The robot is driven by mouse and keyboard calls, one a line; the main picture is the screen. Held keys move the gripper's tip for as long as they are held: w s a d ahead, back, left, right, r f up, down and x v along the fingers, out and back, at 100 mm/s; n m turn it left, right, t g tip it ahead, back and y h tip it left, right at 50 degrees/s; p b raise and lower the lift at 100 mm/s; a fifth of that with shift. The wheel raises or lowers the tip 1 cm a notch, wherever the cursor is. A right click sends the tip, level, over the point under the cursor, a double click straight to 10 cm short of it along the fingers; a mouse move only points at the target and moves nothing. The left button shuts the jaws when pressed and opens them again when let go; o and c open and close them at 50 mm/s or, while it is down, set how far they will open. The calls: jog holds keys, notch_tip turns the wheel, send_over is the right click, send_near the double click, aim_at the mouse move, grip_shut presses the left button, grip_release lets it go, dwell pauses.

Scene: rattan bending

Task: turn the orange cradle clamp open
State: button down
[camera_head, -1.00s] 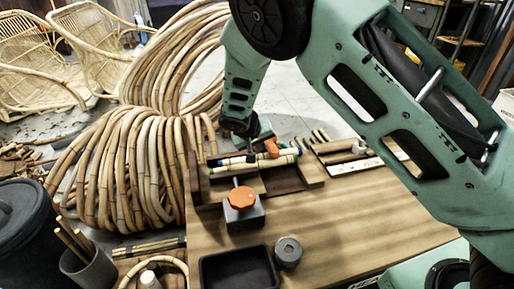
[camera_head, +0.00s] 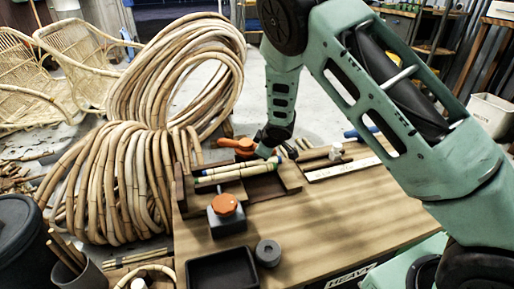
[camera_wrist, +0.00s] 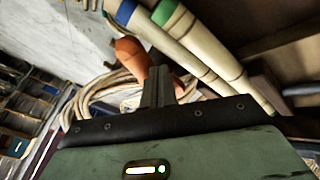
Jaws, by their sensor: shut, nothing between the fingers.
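The orange cradle clamp (camera_head: 237,145) lies at the far side of the wooden cradle (camera_head: 290,179), its arm pointing left in the head view. Pale rattan poles (camera_head: 235,172) with blue and green ends rest in the cradle. My gripper (camera_head: 266,151) is shut and empty, just right of the clamp. In the wrist view its fingers (camera_wrist: 158,86) stand in front of the orange clamp (camera_wrist: 131,52) and hide part of it. I cannot tell whether they touch it. The pole ends (camera_wrist: 165,12) show above.
A grey block with an orange knob (camera_head: 225,204), a black tray (camera_head: 222,270) and a dark round weight (camera_head: 268,252) stand on the near part of the bench (camera_head: 330,225). Large rattan coils (camera_head: 120,185) stand left. The right of the bench top is mostly clear.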

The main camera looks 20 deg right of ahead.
jog(key=n+p, duration=0.1)
jog(key=d+r+y+p, duration=0.1)
jog(key=p, duration=0.1)
jog(key=shift+w+d+n, duration=0.25)
jog(key=shift+w+n, duration=0.05)
jog(key=shift+n, duration=0.1)
jog(key=n+p, duration=0.1)
jog(key=p, duration=0.1)
jog(key=w+d+n+y+p, duration=0.1)
jog(key=p, duration=0.1)
jog(key=shift+d+f+n+g, duration=0.1)
jog(key=shift+d+n+g, duration=0.05)
jog(key=shift+n+g, duration=0.15)
jog(key=p, duration=0.1)
jog(key=w+n+y+p, duration=0.1)
jog(key=p, duration=0.1)
jog(key=shift+d+f, duration=0.2)
jog(key=shift+d, duration=0.1)
jog(key=shift+w+d+f+p, duration=0.15)
jog(key=shift+w+p, duration=0.2)
jog(key=shift+p, duration=0.2)
jog(key=shift+w+d, duration=0.1)
